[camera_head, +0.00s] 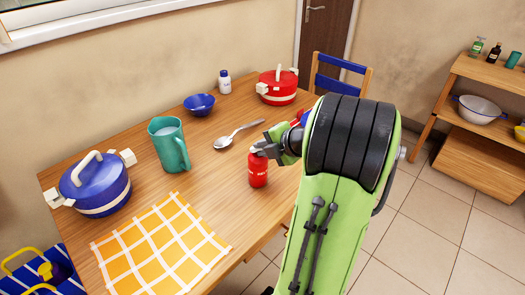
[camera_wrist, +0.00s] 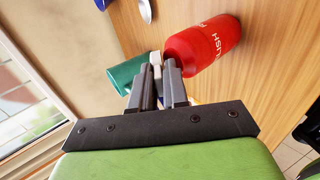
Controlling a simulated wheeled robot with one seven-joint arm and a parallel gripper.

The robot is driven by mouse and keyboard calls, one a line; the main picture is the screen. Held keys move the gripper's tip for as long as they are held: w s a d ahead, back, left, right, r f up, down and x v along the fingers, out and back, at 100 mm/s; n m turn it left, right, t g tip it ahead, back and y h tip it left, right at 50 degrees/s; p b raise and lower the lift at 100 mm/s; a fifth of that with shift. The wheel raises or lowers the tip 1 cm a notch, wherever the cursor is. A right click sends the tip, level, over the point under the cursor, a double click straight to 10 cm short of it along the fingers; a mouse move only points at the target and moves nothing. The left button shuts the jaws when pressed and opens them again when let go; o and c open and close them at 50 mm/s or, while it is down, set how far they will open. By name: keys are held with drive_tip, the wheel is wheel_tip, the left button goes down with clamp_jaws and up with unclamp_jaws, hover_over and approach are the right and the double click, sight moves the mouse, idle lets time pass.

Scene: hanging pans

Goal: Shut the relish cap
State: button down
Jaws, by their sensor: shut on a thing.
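The red relish bottle (camera_head: 258,172) stands upright on the table near its right edge. In the wrist view the bottle (camera_wrist: 208,42) lies across the upper right with part of its white lettering showing. My gripper (camera_head: 267,149) is at the top of the bottle, coming from the right. In the wrist view my gripper's fingers (camera_wrist: 160,72) are close together, with a small pale piece, which looks like the relish cap (camera_wrist: 155,58), at their tips. The fingers hide most of the cap, so I cannot tell how far it is open.
A teal mug (camera_head: 169,146), a spoon (camera_head: 238,134) and an orange checked cloth (camera_head: 160,245) are left of the bottle.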

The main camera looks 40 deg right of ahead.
idle(0.5)
drive_tip(key=c, duration=1.2)
unclamp_jaws()
drive_tip(key=shift+s, duration=0.1)
